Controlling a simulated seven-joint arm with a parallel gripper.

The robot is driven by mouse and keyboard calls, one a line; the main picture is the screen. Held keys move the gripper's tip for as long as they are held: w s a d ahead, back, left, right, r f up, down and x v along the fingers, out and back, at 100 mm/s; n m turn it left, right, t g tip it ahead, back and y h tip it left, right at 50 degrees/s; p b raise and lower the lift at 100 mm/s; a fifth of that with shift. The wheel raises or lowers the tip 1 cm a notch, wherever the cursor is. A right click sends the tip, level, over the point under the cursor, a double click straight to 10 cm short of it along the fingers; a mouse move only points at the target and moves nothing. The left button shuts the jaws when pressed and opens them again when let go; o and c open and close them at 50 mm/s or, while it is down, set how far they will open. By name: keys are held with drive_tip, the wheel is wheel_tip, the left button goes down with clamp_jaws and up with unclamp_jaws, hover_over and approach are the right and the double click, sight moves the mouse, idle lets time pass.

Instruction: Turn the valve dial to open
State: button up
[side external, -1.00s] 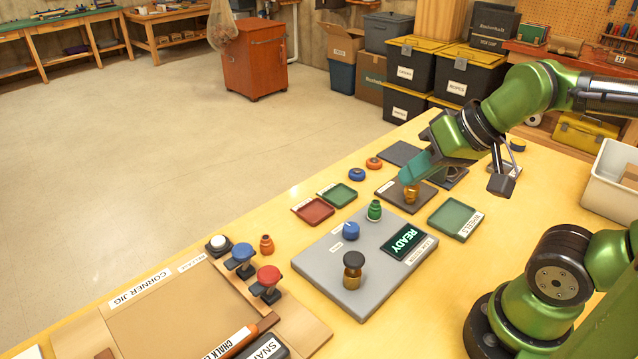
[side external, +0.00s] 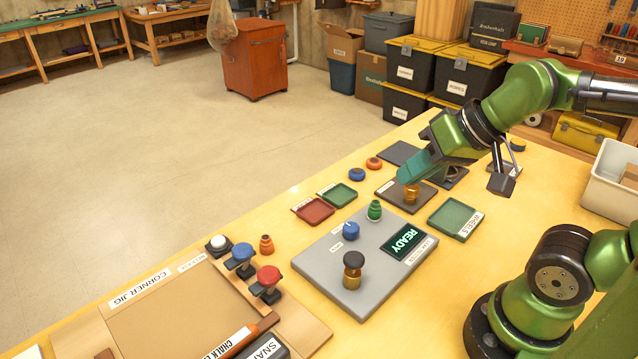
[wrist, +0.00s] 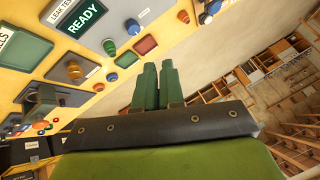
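The valve dial appears to be the round blue knob (side external: 351,231) on the grey leak tester panel (side external: 325,270). It also shows in the wrist view (wrist: 133,27). Small white labels lie beside it; I cannot read them or its pointer direction. The panel's display (side external: 403,240) reads READY in green. My gripper (side external: 409,178) is behind and right of the dial, apart from it, above the bench. In the wrist view its two green fingers (wrist: 159,65) are side by side, nearly touching, with nothing visible between them.
A green peg (side external: 374,210) and a black-capped brass knob (side external: 353,270) stand on the panel near the dial. A brass piece (side external: 411,194) sits on a dark plate below my gripper. Red (side external: 314,211) and green (side external: 338,195) trays lie behind the panel.

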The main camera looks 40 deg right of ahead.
drive_tip(key=shift+o, duration=1.3)
drive_tip(key=shift+w+f, duration=0.15)
drive_tip(key=shift+f, duration=0.3)
drive_tip(key=o, duration=0.7)
drive_tip(key=w+g, duration=0.1)
drive_tip(key=w+f+g, duration=0.1)
drive_tip(key=w, duration=0.1)
drive_tip(key=w+m, duration=0.1)
drive_tip(key=shift+w+d+f+g+h, duration=0.3)
drive_tip(key=shift+w+f+g, duration=0.05)
drive_tip(key=shift+w+g, duration=0.05)
drive_tip(key=m+g+h, duration=0.1)
drive_tip(key=m+g, duration=0.3)
drive_tip(key=m, duration=0.4)
hover_over(351, 227)
wheel_tip(351, 227, down, 2)
wheel_tip(351, 227, down, 17)
drive_tip(key=shift+d+r, duration=0.1)
drive_tip(key=shift+r, duration=0.05)
drive_tip(key=shift+c, duration=0.4)
drive_tip(key=c, duration=1)
